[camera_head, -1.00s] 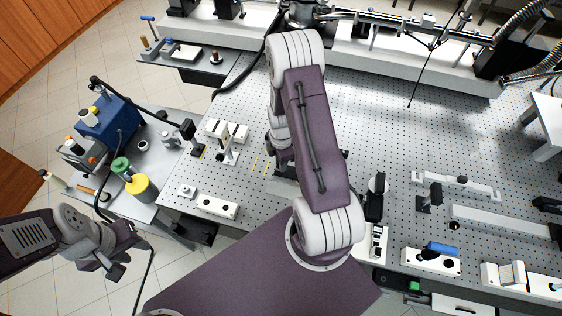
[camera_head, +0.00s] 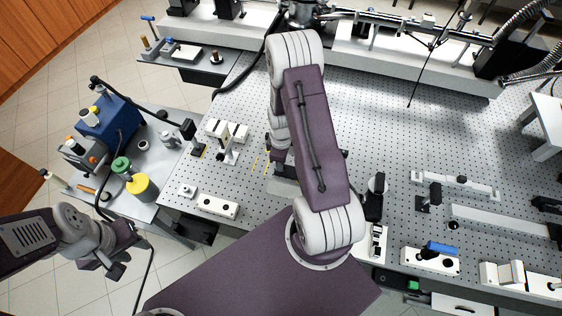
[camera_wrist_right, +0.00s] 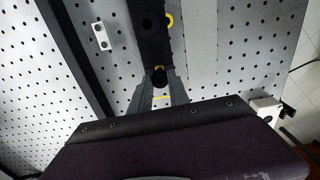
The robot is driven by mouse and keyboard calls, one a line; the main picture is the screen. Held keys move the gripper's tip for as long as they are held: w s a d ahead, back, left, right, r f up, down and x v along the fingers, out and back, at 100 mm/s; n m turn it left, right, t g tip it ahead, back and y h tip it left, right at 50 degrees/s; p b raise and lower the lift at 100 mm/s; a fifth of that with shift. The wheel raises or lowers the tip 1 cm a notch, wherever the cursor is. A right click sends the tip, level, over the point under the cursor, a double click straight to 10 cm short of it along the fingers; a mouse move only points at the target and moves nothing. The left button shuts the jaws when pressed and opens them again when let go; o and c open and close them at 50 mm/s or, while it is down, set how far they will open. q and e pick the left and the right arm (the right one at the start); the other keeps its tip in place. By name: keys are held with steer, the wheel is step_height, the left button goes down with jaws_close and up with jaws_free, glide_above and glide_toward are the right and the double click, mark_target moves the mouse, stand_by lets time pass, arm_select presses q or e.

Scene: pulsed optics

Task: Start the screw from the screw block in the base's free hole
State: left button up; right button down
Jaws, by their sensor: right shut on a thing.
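In the right wrist view my right gripper (camera_wrist_right: 160,92) is shut on a small dark round-ended piece (camera_wrist_right: 160,77), which looks like the screw. Just above it a dark bar (camera_wrist_right: 148,45) with a round hole in its upper part lies over the perforated table; it may be the base. I cannot tell whether the screw touches it. A white block (camera_head: 217,206) with dark round spots, possibly the screw block, sits at the table's front left. My left gripper (camera_head: 104,268) hangs off the table, its fingers unclear.
The perforated table (camera_head: 400,130) is largely bare right of centre. A side table (camera_head: 170,160) with a blue box (camera_head: 108,120) stands left.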

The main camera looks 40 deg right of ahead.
steer(key=m, duration=0.4)
steer(key=shift+m, duration=0.3)
steer(key=m, duration=0.3)
steer(key=shift+w+d, duration=0.1)
steer(key=shift+w, duration=0.05)
steer(key=c, duration=1.2)
jaws_free()
steer(key=shift+o, duration=0.2)
